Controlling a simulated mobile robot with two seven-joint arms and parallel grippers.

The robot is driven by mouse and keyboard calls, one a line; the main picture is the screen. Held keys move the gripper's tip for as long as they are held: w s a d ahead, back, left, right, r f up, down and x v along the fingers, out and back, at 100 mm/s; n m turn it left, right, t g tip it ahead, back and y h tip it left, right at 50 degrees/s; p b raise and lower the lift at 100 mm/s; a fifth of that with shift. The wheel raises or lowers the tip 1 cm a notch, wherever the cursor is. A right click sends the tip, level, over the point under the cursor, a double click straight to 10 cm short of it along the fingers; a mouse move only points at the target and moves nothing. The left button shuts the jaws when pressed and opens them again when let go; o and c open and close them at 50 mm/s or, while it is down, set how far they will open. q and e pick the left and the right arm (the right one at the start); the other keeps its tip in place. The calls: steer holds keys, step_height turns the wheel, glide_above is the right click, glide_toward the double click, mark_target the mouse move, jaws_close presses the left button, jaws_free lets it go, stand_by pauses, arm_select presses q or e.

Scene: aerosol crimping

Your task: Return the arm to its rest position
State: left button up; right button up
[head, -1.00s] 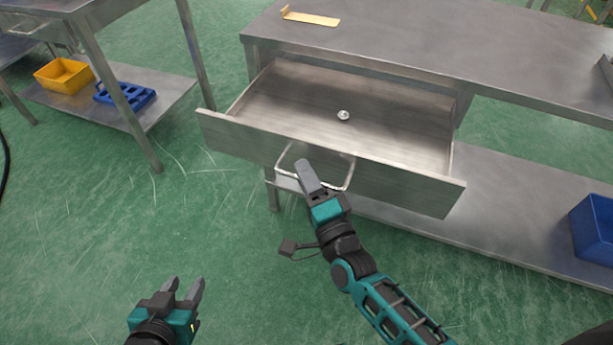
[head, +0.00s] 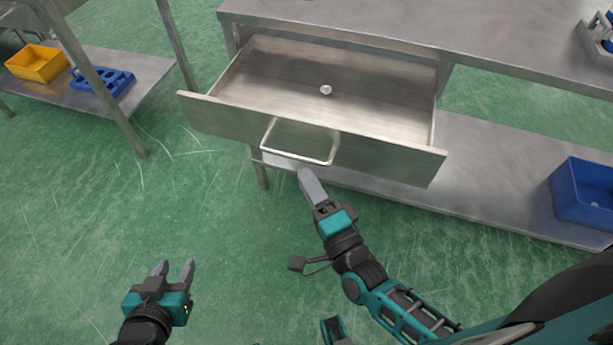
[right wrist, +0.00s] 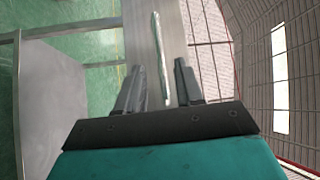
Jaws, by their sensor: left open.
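The drawer (head: 385,157) under the steel workbench is pulled out, with a looped metal handle (head: 298,157) on its front. My right gripper (head: 306,175) is just in front of and below the handle in the head view, its fingers overlapping in line. In the right wrist view, the fingers (right wrist: 158,88) stand apart, and the handle (right wrist: 160,55) shows between and beyond them. The right gripper holds nothing. My left gripper (head: 175,268) is open and empty above the green floor at the lower left.
A small round metal part (head: 326,90) lies in the drawer. A blue bin (head: 580,195) stands on the bench's lower shelf at the right. Another table's shelf at the left holds a yellow bin (head: 38,64) and a blue rack (head: 100,85). Open floor lies between the tables.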

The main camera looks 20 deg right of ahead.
stand_by(0.4)
steer(key=s+d+f+n+g+h+p, duration=0.1)
steer(key=s+d+f+n+g, duration=0.1)
steer(key=n, duration=0.6)
steer(key=s+d+f+n+g+p, duration=0.2)
steer(key=s+d+n+g, duration=0.2)
steer(key=n, duration=0.4)
steer(key=shift+s+d+f+n+g+h, duration=0.4)
steer(key=shift+s+g, duration=0.1)
steer(key=shift+g, duration=0.7)
